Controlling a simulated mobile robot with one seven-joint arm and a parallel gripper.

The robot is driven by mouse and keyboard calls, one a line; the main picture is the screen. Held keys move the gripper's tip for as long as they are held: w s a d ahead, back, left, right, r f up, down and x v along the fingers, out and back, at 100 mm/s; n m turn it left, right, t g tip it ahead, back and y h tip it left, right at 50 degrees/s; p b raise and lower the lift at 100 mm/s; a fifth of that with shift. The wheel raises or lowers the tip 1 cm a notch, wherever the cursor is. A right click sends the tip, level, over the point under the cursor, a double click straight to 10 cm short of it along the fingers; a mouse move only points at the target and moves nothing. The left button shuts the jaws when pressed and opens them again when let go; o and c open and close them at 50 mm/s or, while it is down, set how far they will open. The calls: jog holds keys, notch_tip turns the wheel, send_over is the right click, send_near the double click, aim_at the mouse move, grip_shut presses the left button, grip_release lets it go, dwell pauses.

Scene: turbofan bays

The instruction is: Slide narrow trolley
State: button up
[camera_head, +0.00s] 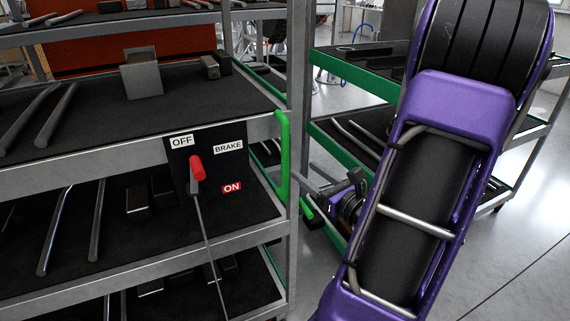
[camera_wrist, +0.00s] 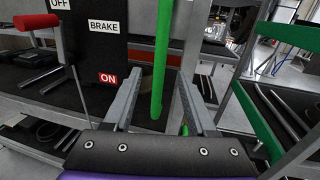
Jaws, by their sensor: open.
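A grey metal trolley with dark shelves (camera_head: 90,174) fills the left of the head view. It carries a green vertical handle (camera_head: 284,150) on its right edge and a black brake panel (camera_head: 228,165) marked OFF and ON. The red-knobbed brake lever (camera_head: 196,168) sits nearer the OFF label. My gripper (camera_wrist: 160,85) is open, with its two fingers either side of the green handle (camera_wrist: 163,55) in the wrist view. Whether either finger touches the handle cannot be told. In the head view, my purple arm comes in from the right and hides part of the gripper.
A second shelved rack with green edges (camera_head: 352,72) stands to the right, partly behind my arm. Rods, a metal block (camera_head: 142,78) and small parts lie on the left trolley's shelves. Grey floor (camera_head: 525,215) is clear at the lower right.

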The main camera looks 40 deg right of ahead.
aim_at(288, 157)
jog(key=w, duration=0.9)
jog(key=shift+w+d, duration=0.2)
jog(key=shift+w, duration=0.05)
grip_shut()
dwell(0.9)
